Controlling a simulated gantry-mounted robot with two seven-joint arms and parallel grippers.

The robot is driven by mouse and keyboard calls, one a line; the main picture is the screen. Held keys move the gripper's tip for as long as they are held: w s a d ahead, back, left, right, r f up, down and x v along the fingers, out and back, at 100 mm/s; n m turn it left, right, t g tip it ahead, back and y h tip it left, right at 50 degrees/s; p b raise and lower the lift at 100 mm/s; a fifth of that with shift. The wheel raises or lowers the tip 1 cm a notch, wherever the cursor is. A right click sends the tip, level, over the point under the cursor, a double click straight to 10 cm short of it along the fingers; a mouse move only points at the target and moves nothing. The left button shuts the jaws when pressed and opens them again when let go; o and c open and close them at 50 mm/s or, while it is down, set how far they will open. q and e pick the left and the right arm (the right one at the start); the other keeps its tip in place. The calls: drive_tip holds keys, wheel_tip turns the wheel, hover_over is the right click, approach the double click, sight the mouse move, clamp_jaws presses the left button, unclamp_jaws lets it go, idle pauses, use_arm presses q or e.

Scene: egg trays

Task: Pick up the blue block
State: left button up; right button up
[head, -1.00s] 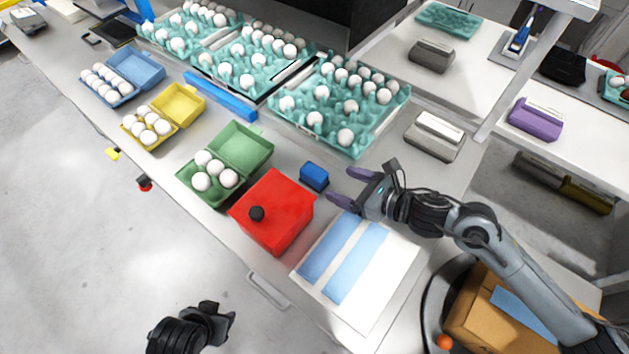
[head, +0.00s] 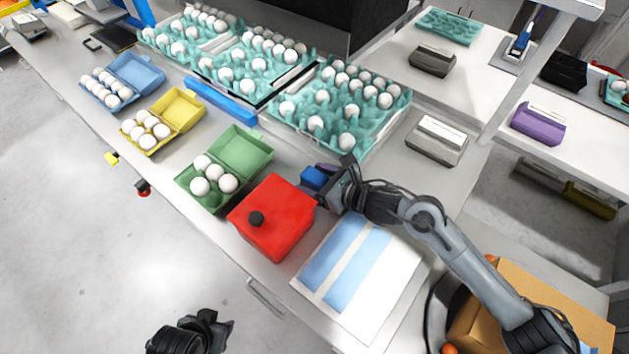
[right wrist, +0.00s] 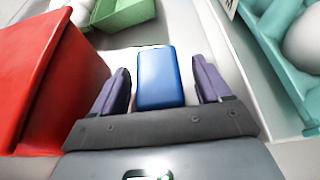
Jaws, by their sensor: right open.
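The blue block (head: 313,178) sits on the table between the red box and the large teal egg tray. In the right wrist view the blue block (right wrist: 160,78) stands between the two purple fingers of my right gripper (right wrist: 162,88), with a gap on each side. The right gripper (head: 322,180) is open around the block; in the head view it partly hides it. My left gripper (head: 215,328) is low in the head view, away from the table and over the floor; its jaws do not show clearly.
A red box (head: 285,205) with a black knob stands close beside the right gripper. A green egg carton (head: 243,150) with several eggs is to the left. A teal egg tray (head: 375,122) is behind. A white sheet with blue stripes (head: 385,290) lies in front.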

drive_tip(key=shift+c, duration=0.4)
drive_tip(key=c, duration=1)
drive_tip(key=shift+r, duration=0.1)
